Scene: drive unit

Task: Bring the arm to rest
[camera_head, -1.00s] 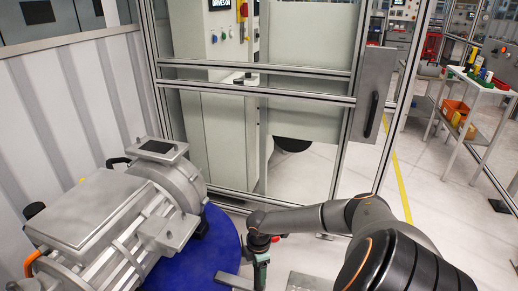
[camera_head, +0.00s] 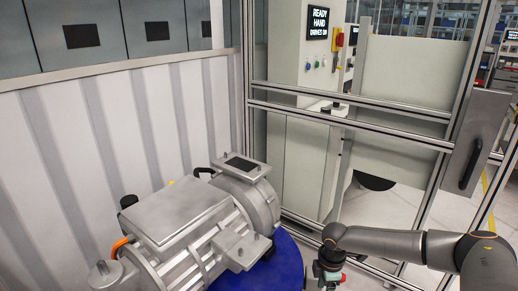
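My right arm (camera_head: 390,243) comes in from the right, bent, and its wrist (camera_head: 330,262) points down beside the drive unit. The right gripper's fingers are cut off by the bottom edge, so I cannot tell whether they are open or shut. My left arm and gripper are not in view. The drive unit (camera_head: 172,210) is a grey metal motor housing at the lower left. It stands over a round blue base (camera_head: 285,262). The wrist is to the right of the blue base; whether they touch is not clear.
A metal-framed fence (camera_head: 355,125) with a handled door panel (camera_head: 472,145) stands behind the arm. A control cabinet (camera_head: 308,160) with a lit display is beyond it. A ribbed white wall (camera_head: 60,190) closes off the left. Pale floor (camera_head: 385,208) shows beyond the fence.

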